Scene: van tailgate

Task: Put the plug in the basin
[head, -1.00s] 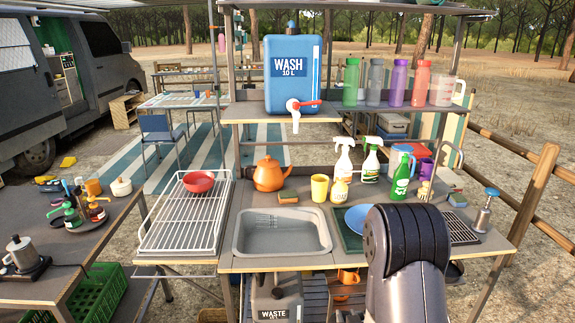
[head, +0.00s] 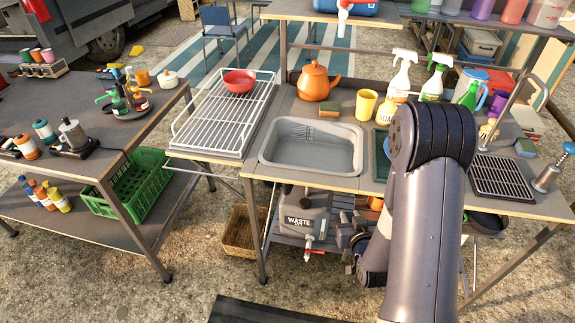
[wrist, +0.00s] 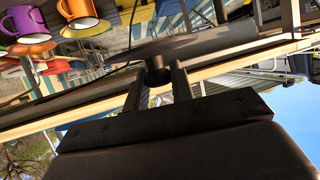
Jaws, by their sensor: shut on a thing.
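The grey basin (head: 312,148) is set in the counter, and nothing shows inside it. In the wrist view my gripper (wrist: 158,78) is shut on a small dark round piece (wrist: 157,66). It looks like the knob of the plug, with a wider dark part (wrist: 185,46) beyond it. In the head view my gripper (head: 350,234) is low, below the counter's front edge and beside the waste container. The plug cannot be made out there.
The waste container (head: 305,212) stands on the shelf under the basin. A drying rack (head: 215,118) with a red bowl (head: 239,81) is left of the basin. An orange kettle (head: 315,82) and sponge (head: 329,111) stand behind it. Cups (wrist: 80,12) show in the wrist view.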

